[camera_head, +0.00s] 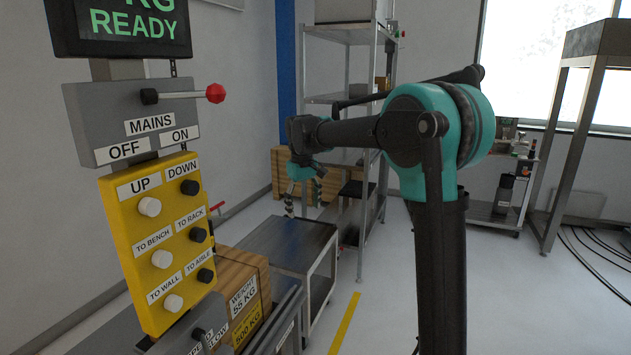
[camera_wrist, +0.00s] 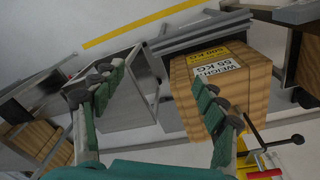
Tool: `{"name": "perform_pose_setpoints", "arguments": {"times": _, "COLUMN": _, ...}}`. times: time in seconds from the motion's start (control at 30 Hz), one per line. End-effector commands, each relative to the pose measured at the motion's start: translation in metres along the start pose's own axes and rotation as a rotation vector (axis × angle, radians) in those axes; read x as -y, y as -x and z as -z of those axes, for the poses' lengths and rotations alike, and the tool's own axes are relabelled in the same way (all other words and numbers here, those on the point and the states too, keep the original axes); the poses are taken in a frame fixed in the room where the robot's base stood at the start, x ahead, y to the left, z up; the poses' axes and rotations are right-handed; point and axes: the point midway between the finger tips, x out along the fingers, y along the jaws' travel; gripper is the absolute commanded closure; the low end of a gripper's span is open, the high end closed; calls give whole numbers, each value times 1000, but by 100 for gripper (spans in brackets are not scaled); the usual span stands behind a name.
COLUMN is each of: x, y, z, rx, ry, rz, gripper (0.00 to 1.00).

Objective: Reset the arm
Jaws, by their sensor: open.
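My black and teal arm reaches left across the head view. My gripper (camera_head: 304,186) hangs at its end, fingers down, above and beside a grey cart. In the wrist view my gripper (camera_wrist: 158,100) has its two teal fingers spread wide with nothing between them. A wooden crate (camera_wrist: 250,95) labelled "WEIGHT 55 KG" lies beyond the right finger in the wrist view. The same crate (camera_head: 233,272) stands at the lower left in the head view, behind the yellow control panel. The gripper touches nothing that I can see.
A yellow button panel (camera_head: 152,240) and a grey mains box (camera_head: 130,120) with a red-knobbed lever stand close at left. The grey cart (camera_head: 290,240) is below the gripper. A metal shelf rack (camera_head: 347,35) stands behind.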

Motion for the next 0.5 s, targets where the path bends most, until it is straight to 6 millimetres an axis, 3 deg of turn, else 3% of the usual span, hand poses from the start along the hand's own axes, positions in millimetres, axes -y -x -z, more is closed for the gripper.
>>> {"name": "perform_pose_setpoints", "arguments": {"times": 0.03, "x": -11, "y": -10, "z": -26, "rx": -17, "ry": -43, "rz": -3, "gripper": 28}}
{"name": "perform_pose_setpoints", "arguments": {"times": 0.23, "x": -37, "y": -55, "z": -122, "rx": -93, "ry": -206, "rz": -16, "gripper": 28}}
{"name": "perform_pose_setpoints", "arguments": {"times": 0.5, "x": -35, "y": -125, "z": -264, "rx": -196, "ry": -425, "rz": -40, "gripper": 28}}
